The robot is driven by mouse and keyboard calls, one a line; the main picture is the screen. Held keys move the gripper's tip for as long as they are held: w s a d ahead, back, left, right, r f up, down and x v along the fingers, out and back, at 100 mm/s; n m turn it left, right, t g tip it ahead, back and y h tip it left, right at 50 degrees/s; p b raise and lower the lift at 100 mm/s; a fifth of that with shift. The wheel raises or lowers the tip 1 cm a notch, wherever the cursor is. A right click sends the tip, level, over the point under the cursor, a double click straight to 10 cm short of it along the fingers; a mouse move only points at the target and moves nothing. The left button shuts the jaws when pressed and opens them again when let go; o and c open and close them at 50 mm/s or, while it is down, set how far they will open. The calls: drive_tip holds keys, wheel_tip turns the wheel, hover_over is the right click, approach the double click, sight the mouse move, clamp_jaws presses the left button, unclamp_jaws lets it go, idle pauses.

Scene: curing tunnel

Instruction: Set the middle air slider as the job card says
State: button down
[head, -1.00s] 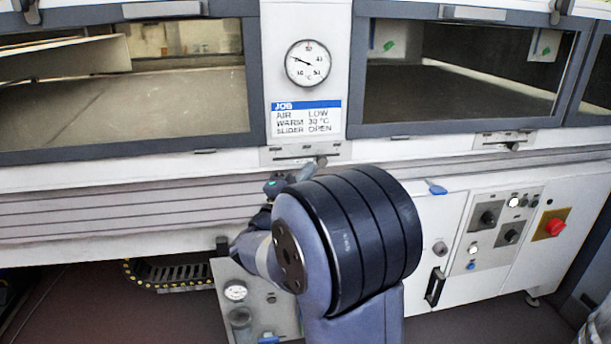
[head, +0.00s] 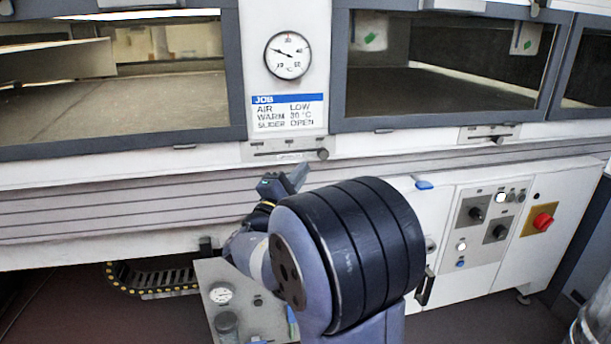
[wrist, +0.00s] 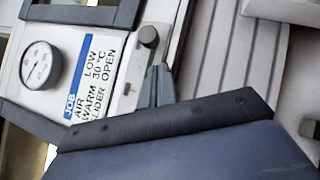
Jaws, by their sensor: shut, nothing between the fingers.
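The job card (head: 288,113) on the middle post reads AIR LOW, WARM 30 °C, SLIDER OPEN; it also shows in the wrist view (wrist: 95,75). Below it is the middle air slider's plate (head: 258,153) with a horizontal slot. Its dark round knob (head: 323,154) stands near the right end of the slot; the plate's small labels are too blurred to read. The knob also shows in the wrist view (wrist: 148,36). My gripper (head: 303,169) is shut and empty, just below and left of the knob, apparently apart from it. Its fingertips (wrist: 158,70) point toward the knob.
A round dial gauge (head: 288,55) is above the card. Another slider (head: 490,135) is to the right. Glass windows flank the post. A control panel with knobs and a red button (head: 542,221) is at the lower right. Ribbed panelling runs below the sliders.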

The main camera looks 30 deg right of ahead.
drive_tip(key=w+p+v, duration=0.1)
drive_tip(key=v, duration=1)
drive_tip(key=shift+a+f, duration=0.2)
drive_tip(key=shift+a, duration=0.15)
drive_tip(key=shift+d, duration=0.1)
drive_tip(key=p, duration=0.1)
approach(322, 152)
drive_tip(key=w+d, duration=0.4)
drive_tip(key=w, duration=0.1)
drive_tip(key=shift+d+r, duration=0.15)
drive_tip(key=shift+d, duration=0.25)
